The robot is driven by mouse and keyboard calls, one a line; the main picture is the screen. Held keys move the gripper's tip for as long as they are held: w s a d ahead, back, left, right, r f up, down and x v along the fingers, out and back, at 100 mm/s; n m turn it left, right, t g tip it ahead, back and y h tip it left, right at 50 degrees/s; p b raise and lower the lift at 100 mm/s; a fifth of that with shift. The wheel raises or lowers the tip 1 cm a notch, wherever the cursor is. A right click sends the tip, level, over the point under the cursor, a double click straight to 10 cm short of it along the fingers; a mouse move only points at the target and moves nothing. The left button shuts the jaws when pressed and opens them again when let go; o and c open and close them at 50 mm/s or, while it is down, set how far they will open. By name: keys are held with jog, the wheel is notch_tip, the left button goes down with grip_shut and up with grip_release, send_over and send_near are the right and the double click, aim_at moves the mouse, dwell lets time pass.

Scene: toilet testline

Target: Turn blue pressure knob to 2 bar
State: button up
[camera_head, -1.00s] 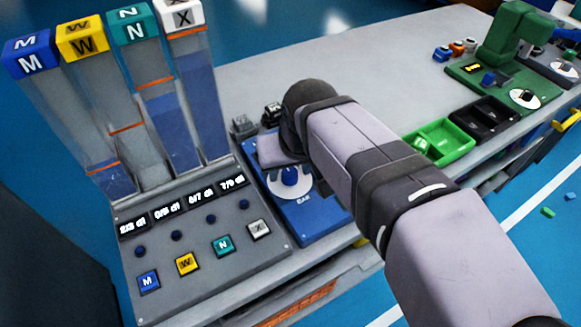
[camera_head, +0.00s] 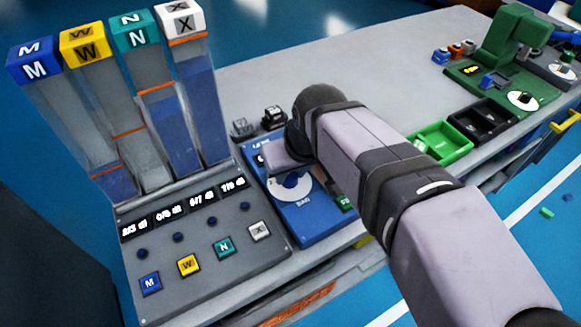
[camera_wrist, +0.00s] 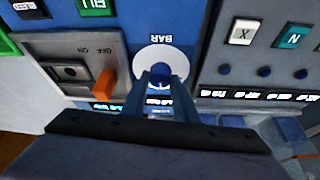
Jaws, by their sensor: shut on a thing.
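The blue pressure knob (camera_wrist: 159,71) sits in the middle of a white round dial (camera_wrist: 178,54) marked BAR on a blue panel. In the head view the dial (camera_head: 293,194) shows on the blue unit (camera_head: 312,221), with its upper part hidden by my wrist. My gripper (camera_wrist: 158,82) reaches the knob from above, and its two fingers are shut on the knob's sides. The dial's scale figures and the knob's pointer are too small or hidden to read.
Left of the blue unit stands a grey console (camera_head: 205,234) with several buttons and clear columns. An orange switch (camera_wrist: 103,86) marked OFF and ON is close beside my fingers in the wrist view. A green tray (camera_head: 436,143) lies further right.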

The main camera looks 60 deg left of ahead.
jog(key=n+p, duration=0.1)
jog(key=n+g+p, duration=0.1)
jog(key=n, duration=0.1)
jog(key=n+g+p, duration=0.1)
jog(key=n, duration=0.1)
jog(key=shift+w+r, duration=0.15)
jog(key=shift+w, duration=0.1)
jog(key=n+g+p, duration=0.1)
jog(key=n, duration=0.1)
jog(key=n+h+p, duration=0.1)
jog(key=n, duration=0.2)
jog(key=shift+w+a+g+p, duration=0.1)
jog(key=shift+a+g+p, duration=0.05)
jog(key=shift+g+p, duration=0.2)
jog(key=shift+n, duration=0.3)
jog(key=o, duration=1.1)
jog(key=shift+c, duration=0.2)
jog(key=v, duration=0.7)
jog(key=shift+w, duration=0.1)
